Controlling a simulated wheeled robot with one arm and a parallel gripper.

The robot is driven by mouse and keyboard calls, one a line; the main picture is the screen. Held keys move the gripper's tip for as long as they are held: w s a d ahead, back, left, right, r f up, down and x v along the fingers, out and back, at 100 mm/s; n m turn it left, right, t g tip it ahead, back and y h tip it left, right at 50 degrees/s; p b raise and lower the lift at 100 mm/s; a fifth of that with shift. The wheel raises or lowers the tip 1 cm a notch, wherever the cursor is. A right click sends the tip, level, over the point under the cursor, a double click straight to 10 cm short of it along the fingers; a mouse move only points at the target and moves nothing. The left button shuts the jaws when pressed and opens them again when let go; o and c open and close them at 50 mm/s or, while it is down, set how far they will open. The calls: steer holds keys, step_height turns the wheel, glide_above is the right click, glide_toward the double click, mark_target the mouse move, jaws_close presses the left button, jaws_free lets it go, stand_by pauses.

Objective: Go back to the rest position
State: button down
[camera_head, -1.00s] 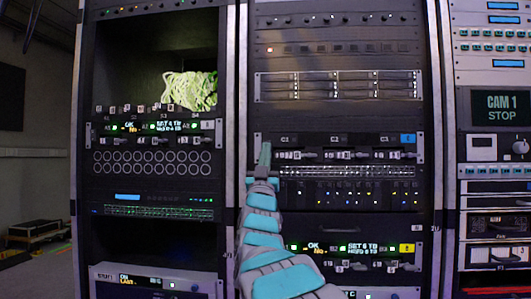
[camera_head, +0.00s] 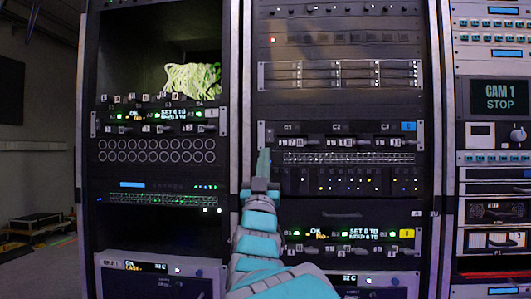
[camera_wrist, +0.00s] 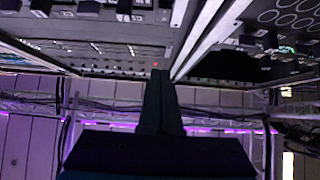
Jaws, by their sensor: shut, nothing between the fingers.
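My gripper (camera_head: 263,163) is in front of the middle rack, close to its left upright, below the left end of the panel marked C1, C2 and C3 (camera_head: 340,127). Its two fingers are together with nothing between them. In the wrist view the shut fingers (camera_wrist: 160,95) point up the middle of the picture, with rack fronts beyond them. My arm comes up from the bottom of the head view and covers part of the lower middle rack.
The left rack has a panel with a green display (camera_head: 160,117) and a shelf with a coiled pale cable (camera_head: 192,79). A lower panel (camera_head: 350,233) shows several small connectors. The right rack has a CAM 1 STOP screen (camera_head: 499,96). Open floor lies at far left.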

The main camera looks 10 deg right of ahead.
steer(key=shift+s+a+f, duration=0.1)
steer(key=shift+s+f, duration=0.1)
steer(key=shift+s, duration=0.1)
steer(key=shift+w+f, duration=0.1)
steer(key=s+f+n+g+y, duration=0.1)
steer(key=s+f+g+y, duration=0.2)
steer(key=f, duration=0.7)
steer(key=s+f+n+g+y+p, duration=0.1)
steer(key=f+g+y, duration=0.1)
steer(key=f+g, duration=0.6)
steer(key=s+f+n+g+y, duration=0.1)
steer(key=f+n+g+y, duration=0.15)
steer(key=f, duration=0.95)
steer(key=s+f+g, duration=0.5)
steer(key=s+f, duration=0.1)
steer(key=s, duration=0.7)
steer(key=s+d+f+g+p, duration=0.1)
steer(key=s+f+g, duration=0.3)
steer(key=s, duration=1)
steer(key=s+f+g+y, duration=0.1)
steer(key=s+f+g, duration=0.4)
steer(key=s, duration=0.8)
step_height(320, 180, down, 3)
steer(key=shift+s+d+r+m+g+p, duration=0.25)
steer(key=shift+m+g+p, duration=0.1)
steer(key=shift+m, duration=0.1)
